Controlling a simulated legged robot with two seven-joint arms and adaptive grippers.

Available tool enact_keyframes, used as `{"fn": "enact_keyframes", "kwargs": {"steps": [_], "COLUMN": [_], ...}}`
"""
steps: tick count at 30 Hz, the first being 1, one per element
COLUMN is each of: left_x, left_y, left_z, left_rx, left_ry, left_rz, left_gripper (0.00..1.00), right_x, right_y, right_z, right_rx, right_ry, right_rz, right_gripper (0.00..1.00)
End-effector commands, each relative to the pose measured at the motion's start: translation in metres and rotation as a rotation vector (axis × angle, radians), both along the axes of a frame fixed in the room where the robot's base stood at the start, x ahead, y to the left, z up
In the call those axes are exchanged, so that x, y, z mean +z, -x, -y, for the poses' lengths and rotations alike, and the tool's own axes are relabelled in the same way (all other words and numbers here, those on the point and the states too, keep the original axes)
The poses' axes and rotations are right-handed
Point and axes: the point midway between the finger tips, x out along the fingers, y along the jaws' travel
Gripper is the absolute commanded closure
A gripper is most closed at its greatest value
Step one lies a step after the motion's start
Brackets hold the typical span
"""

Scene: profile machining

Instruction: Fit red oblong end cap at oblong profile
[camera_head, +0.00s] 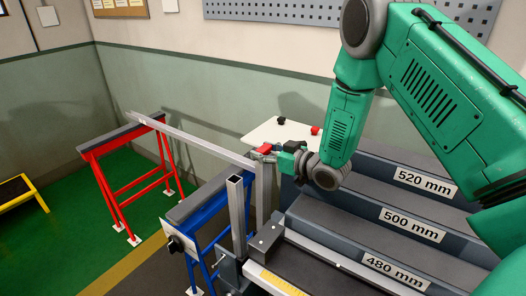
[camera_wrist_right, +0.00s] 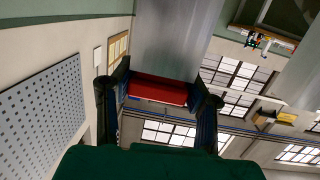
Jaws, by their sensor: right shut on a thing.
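My right gripper (camera_head: 268,152) is shut on the red oblong end cap (camera_head: 263,148). In the right wrist view the red cap (camera_wrist_right: 158,90) lies crosswise between the two dark fingers. An upright grey oblong profile (camera_head: 264,192) stands directly below the gripper in the head view. In the wrist view this broad grey profile (camera_wrist_right: 172,38) runs away from just behind the cap. The cap is lined up close to the profile's end; I cannot tell whether they touch or whether the cap is seated. My left gripper is not in view.
An upright square profile (camera_head: 237,215) with an open top stands just left. A long profile (camera_head: 190,138) slopes from the red trestle (camera_head: 122,185) toward the gripper. A white table (camera_head: 262,132) behind holds a black piece (camera_head: 281,121) and a red piece (camera_head: 315,130). Labelled steps (camera_head: 390,215) rise at right.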

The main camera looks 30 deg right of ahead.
Motion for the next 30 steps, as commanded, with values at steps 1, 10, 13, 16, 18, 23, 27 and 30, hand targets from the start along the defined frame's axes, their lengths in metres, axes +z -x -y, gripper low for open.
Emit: {"fn": "enact_keyframes", "kwargs": {"steps": [1,10,13,16,18,23,27,30], "left_x": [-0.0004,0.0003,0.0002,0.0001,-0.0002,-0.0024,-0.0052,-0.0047], "left_y": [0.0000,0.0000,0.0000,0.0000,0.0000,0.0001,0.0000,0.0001], "left_z": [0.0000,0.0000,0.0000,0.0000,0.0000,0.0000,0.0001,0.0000], "left_rx": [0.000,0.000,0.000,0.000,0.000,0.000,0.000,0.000], "left_ry": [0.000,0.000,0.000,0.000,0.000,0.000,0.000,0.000], "left_rz": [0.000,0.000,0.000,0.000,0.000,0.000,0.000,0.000], "left_gripper": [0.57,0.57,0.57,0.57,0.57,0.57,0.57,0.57], "right_x": [-0.0055,-0.0054,-0.0056,-0.0056,-0.0060,-0.0093,-0.0137,-0.0137], "right_y": [0.0026,0.0024,0.0023,0.0022,0.0021,0.0021,0.0021,0.0018], "right_z": [-0.0007,-0.0008,-0.0010,-0.0011,-0.0011,-0.0011,-0.0012,-0.0013], "right_rx": [0.001,0.001,0.001,0.001,0.001,0.001,0.002,0.002], "right_ry": [0.000,-0.001,0.000,0.000,-0.001,-0.001,-0.001,-0.001], "right_rz": [-0.015,-0.015,-0.015,-0.015,-0.015,-0.015,-0.017,-0.017], "right_gripper": [0.76,0.76,0.76,0.76,0.76,0.76,0.76,0.76]}}
